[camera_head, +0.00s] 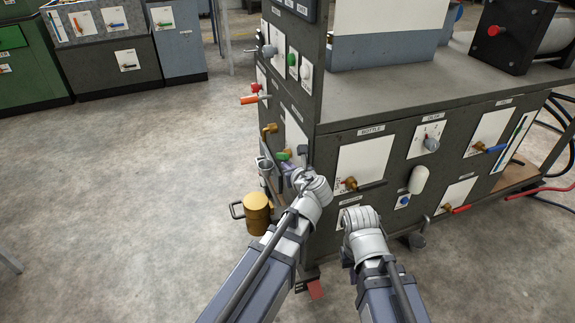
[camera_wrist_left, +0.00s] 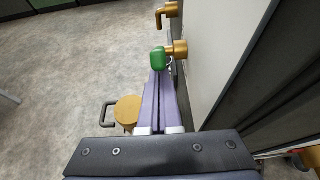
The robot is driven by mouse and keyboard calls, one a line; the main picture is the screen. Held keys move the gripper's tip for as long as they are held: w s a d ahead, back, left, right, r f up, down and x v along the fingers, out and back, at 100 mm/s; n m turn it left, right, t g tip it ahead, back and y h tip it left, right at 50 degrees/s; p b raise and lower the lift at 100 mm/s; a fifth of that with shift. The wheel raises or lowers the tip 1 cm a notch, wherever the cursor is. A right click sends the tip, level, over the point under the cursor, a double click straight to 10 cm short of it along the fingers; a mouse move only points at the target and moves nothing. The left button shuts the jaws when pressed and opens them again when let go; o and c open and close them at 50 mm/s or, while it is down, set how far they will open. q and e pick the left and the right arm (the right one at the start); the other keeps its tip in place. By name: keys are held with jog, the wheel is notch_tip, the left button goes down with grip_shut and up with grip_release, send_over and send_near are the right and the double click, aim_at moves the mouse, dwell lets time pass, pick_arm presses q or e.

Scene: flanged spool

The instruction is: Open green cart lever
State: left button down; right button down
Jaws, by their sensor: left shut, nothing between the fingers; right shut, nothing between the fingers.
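The green lever (camera_head: 285,154) sticks out from the side panel of the dark grey cart in the head view. In the left wrist view the green lever grip (camera_wrist_left: 158,60) is on a brass valve stem (camera_wrist_left: 180,48) beside the white panel. My left gripper (camera_wrist_left: 160,76) is shut and empty, its purple fingertips just below the green grip; I cannot tell whether they touch it. It also shows in the head view (camera_head: 287,168). My right gripper (camera_head: 361,214) is shut in front of the cart's front face, its fingers mostly hidden by the wrist.
A brass elbow pipe (camera_head: 269,129) and red and orange levers (camera_head: 254,94) are above the green lever. The front face has a brass valve (camera_head: 349,184). Floor to the left is clear.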

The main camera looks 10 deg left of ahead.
pick_arm(q)
jog(key=shift+w+a+r+g+p, duration=0.15)
jog(key=shift+r+g+p, duration=0.45)
jog(key=shift+p, duration=0.6)
jog(key=r+g+h+p, duration=0.1)
jog(key=p, duration=0.2)
jog(key=w+r+g+h+p, duration=0.1)
jog(key=p, duration=0.3)
jog(key=w+a+r+g+h+p, duration=0.1)
jog(key=r+p, duration=0.1)
jog(key=p, duration=0.1)
jog(key=shift+w+a, duration=0.1)
jog(key=shift+w, duration=0.05)
jog(key=shift+w+a+g, duration=0.1)
jog(key=shift+a+g, duration=0.05)
jog(key=shift+g, duration=0.15)
jog(key=shift+w+a+r+p, duration=0.3)
jog(key=shift+w+a+p, duration=0.1)
jog(key=shift+w, duration=0.15)
jog(key=shift+w+a+r+p, duration=0.3)
jog(key=shift+w+p, duration=0.1)
jog(key=shift+w, duration=0.1)
jog(key=shift+a, duration=0.1)
